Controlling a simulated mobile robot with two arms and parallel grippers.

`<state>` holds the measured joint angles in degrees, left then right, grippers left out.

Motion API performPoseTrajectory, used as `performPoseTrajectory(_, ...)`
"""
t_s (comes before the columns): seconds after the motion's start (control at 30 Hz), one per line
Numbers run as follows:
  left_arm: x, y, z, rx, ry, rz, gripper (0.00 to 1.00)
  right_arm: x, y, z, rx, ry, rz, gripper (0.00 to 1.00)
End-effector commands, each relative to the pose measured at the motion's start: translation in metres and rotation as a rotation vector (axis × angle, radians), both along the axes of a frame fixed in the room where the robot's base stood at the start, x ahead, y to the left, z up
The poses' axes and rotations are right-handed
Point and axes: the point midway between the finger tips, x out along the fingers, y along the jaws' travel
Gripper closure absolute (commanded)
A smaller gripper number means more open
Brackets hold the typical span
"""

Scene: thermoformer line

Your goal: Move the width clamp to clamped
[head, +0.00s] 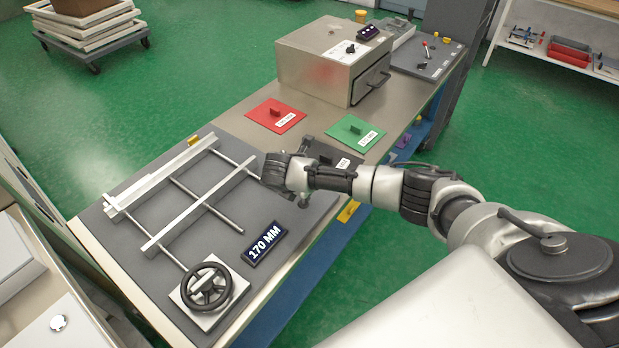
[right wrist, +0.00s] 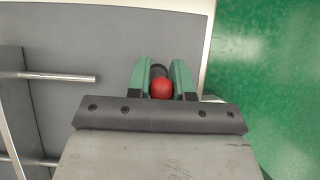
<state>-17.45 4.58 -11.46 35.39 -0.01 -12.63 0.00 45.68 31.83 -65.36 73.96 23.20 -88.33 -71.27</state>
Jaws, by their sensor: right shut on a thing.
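In the right wrist view a red knob (right wrist: 162,89) on a dark stem sits between the green fingers of my right gripper (right wrist: 160,76), which is shut on it. I take this to be the handle of the width clamp; its base and any position marks are hidden. In the head view my right gripper (head: 284,184) is low over the grey board (head: 165,245), at its right edge, beside the rail frame (head: 205,207). The knob is hidden there behind the gripper and wrist. My left gripper is in neither view.
A handwheel (head: 207,287) and a "170 MM" display (head: 264,243) are at the board's front. Red (head: 275,114), green (head: 355,131) and black (head: 325,155) plates lie behind my gripper. A metal box (head: 334,62) stands farther back.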

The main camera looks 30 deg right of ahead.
Motion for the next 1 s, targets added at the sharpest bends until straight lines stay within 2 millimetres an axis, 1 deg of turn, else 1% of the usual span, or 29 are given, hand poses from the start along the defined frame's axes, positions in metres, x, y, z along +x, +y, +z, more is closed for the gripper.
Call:
performPoseTrajectory(0.03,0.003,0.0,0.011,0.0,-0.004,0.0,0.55,-0.002,0.005,0.005,-0.041,-0.013,0.004,1.0)
performPoseTrajectory(0.27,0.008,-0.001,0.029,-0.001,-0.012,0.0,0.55,-0.008,0.019,0.002,-0.239,-0.097,0.002,1.0)
performPoseTrajectory(0.6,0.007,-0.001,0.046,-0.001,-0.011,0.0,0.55,-0.016,0.036,-0.007,-0.222,-0.089,0.001,1.0)
performPoseTrajectory(1.0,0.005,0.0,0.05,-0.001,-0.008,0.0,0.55,-0.018,0.043,-0.013,-0.219,-0.088,0.003,1.0)
